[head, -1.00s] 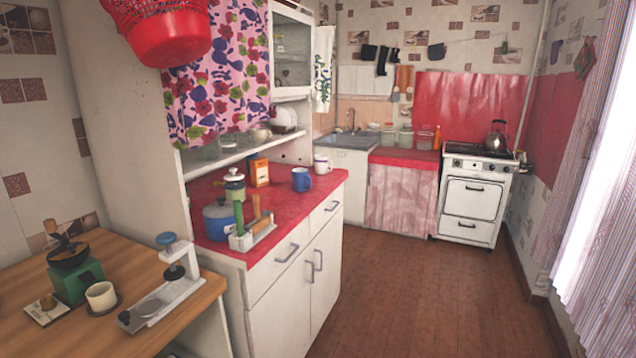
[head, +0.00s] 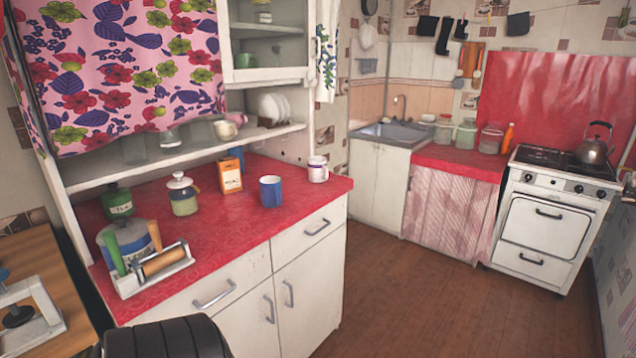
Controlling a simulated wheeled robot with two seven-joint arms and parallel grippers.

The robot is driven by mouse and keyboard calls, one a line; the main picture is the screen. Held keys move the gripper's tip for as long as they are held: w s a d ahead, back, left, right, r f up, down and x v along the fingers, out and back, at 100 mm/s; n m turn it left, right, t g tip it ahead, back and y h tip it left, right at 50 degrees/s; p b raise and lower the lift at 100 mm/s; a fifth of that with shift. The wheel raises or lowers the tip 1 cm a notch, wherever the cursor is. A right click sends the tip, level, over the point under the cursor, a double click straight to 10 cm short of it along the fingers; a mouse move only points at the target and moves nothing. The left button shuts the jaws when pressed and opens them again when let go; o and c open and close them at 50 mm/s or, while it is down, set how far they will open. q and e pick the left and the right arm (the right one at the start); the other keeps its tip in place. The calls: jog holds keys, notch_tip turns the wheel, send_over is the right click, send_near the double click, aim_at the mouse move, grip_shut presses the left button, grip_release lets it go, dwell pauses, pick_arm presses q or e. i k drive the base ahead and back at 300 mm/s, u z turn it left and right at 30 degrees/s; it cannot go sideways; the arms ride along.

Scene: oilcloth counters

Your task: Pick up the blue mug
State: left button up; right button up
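The blue mug (head: 271,191) stands upright on the red top of the cabinet (head: 240,236), near its front edge and right of the middle. A white mug (head: 317,169) stands behind it to the right, apart from it. An orange-and-white box (head: 230,175) stands to its left. Neither of my grippers shows in the head view.
A shelf (head: 180,148) overhangs the back. The wooden floor (head: 420,300) to the right is clear.

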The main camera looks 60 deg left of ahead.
aim_at(270, 186)
jog(key=i, duration=2.05)
jog(key=u, duration=2.3)
